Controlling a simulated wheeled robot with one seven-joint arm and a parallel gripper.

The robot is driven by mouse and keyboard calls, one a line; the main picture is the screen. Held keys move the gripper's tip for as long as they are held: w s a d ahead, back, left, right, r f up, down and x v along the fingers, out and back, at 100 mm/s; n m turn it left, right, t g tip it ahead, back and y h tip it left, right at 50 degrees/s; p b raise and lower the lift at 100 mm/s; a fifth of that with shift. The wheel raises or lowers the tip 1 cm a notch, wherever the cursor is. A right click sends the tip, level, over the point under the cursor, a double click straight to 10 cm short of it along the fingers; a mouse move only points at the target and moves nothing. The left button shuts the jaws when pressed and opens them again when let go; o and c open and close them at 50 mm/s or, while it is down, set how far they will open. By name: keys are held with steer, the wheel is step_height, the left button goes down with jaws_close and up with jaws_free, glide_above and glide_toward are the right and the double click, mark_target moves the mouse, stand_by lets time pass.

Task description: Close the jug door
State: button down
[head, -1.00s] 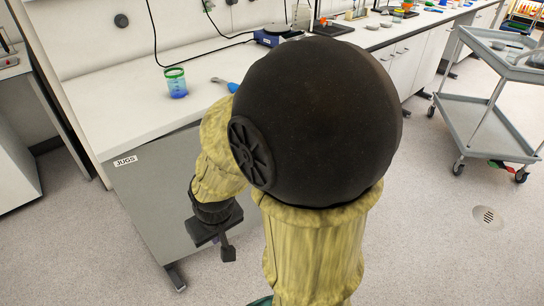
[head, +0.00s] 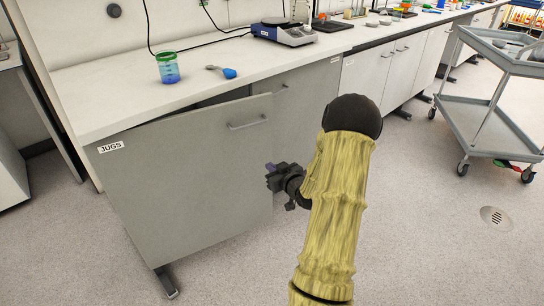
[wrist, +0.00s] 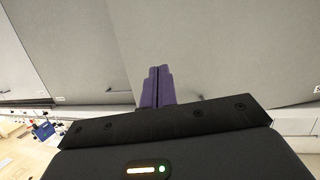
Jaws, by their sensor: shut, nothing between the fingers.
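The jug door (head: 190,180) is a flat grey panel with a "JUGS" label (head: 111,147) at its upper left and a bar handle (head: 247,124) at its upper right. It stands ajar, with a dark gap (head: 222,98) under the worktop along its top. My gripper (head: 270,172) is at the door's right edge, below the handle; contact cannot be told. In the wrist view its purple fingers (wrist: 157,86) are together and empty, in front of grey panels. A seam between panels runs just left of them there.
A grey cabinet front (head: 308,115) stands right of the jug door. On the worktop (head: 120,92) are a green-lidded jar (head: 168,68), a blue-ended scoop (head: 229,73) and a scale (head: 284,33). A grey trolley (head: 470,110) stands at the right. The floor between is clear.

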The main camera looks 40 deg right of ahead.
mark_target(268, 143)
steer(key=s+d+f+m+t+h+b, duration=0.1)
steer(key=s+d+t, duration=0.1)
steer(key=d, duration=0.3)
steer(key=shift+s+d+f+t, duration=0.2)
steer(key=shift+s+d+t, duration=0.15)
steer(key=shift+s, duration=0.35)
steer(key=shift+w, duration=0.15)
steer(key=w+b, duration=0.1)
steer(key=w, duration=0.3)
steer(key=w+d+b, duration=0.1)
steer(key=w, duration=0.4)
steer(key=w+d+b, duration=0.1)
steer(key=w, duration=0.3)
steer(key=shift+w+d, duration=0.1)
steer(key=shift+w, duration=0.2)
